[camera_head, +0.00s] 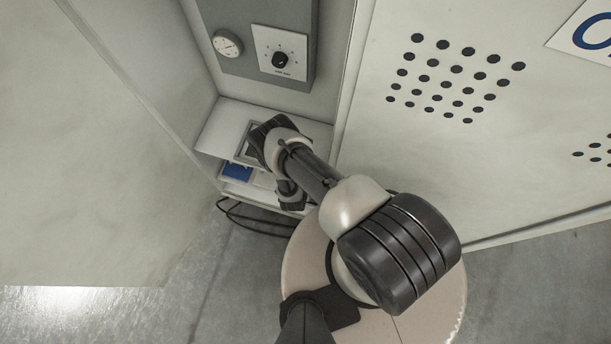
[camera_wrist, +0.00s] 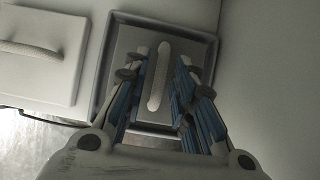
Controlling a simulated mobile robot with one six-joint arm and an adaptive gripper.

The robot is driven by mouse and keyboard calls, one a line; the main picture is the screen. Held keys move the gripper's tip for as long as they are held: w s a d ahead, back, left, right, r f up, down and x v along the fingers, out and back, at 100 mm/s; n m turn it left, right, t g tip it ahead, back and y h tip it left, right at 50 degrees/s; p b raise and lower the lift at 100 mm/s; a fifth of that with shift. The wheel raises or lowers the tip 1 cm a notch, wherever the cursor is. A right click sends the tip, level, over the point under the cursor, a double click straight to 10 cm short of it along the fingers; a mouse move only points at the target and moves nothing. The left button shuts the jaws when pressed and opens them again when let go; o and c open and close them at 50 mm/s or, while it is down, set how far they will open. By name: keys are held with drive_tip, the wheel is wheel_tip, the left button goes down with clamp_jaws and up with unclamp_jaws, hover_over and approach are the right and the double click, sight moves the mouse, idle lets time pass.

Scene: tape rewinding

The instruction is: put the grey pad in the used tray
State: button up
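A flat grey plate with a pale raised bar, apparently the grey pad (camera_wrist: 158,78), lies inside a dark-rimmed tray (camera_wrist: 209,49) in the wrist view. My gripper (camera_wrist: 163,66) is open, with its two blue-lined fingers on either side of the bar. I cannot tell whether either finger touches it. The fingers hide parts of the plate and tray. In the head view, part of a dark-rimmed tray (camera_head: 240,147) shows on a white shelf, mostly hidden by my wrist. No label shows which tray is the used one.
A white panel with a bar handle (camera_wrist: 38,55) is left of the tray. Below the shelf (camera_head: 217,133) is a blue item (camera_head: 237,171). A grey box with gauge and dial (camera_head: 281,60) hangs above. Cabinet walls flank the shelf; black cables (camera_head: 240,217) hang below.

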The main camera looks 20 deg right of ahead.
idle(0.3)
drive_tip(key=shift+r, duration=0.25)
drive_tip(key=p+v, duration=0.2)
drive_tip(key=v, duration=0.1)
drive_tip(key=shift+s+a+f+p, duration=0.1)
drive_tip(key=shift+s+a+p, duration=0.2)
drive_tip(key=shift+s+a, duration=1.1)
drive_tip(key=shift+s+a+r+p, duration=0.1)
drive_tip(key=shift+s+a+p, duration=0.2)
drive_tip(key=shift+s+a, duration=1.1)
drive_tip(key=shift+s+a+f+p, duration=0.1)
drive_tip(key=shift+s+a+p, duration=0.45)
drive_tip(key=shift+s, duration=1.5)
drive_tip(key=shift+a, duration=0.25)
